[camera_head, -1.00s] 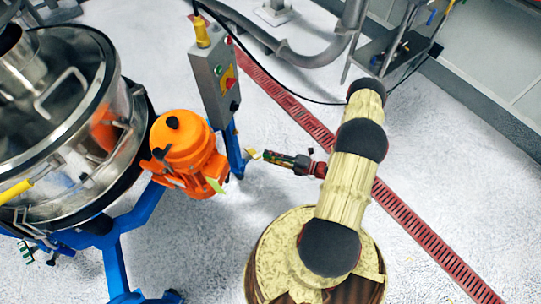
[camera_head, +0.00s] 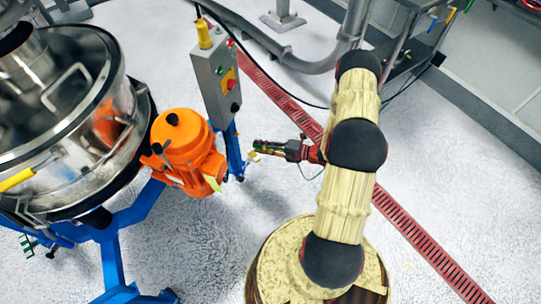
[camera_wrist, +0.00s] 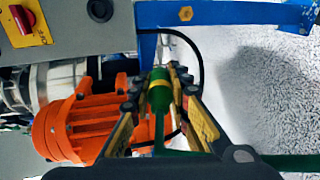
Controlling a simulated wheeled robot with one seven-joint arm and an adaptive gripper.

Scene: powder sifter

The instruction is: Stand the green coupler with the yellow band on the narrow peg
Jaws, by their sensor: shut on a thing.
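The green coupler with the yellow band (camera_wrist: 159,92) stands out between the fingers of my gripper (camera_wrist: 160,92) in the wrist view. The yellow-padded fingers press on it from both sides. In the head view my gripper (camera_head: 257,149) is small, just right of the blue leg under the control box. The coupler is too small there to make out clearly. A green bracket with short prongs (camera_head: 28,246) is at the lower left of the head view. I cannot pick out the narrow peg in either view.
An orange motor (camera_head: 188,150) sits beside the steel sifter drum (camera_head: 75,150), left of my gripper. The grey control box (camera_head: 214,75) stands above on a blue frame (camera_head: 113,265). Open floor (camera_head: 420,175) lies to the right, crossed by a red drain grate (camera_head: 415,235).

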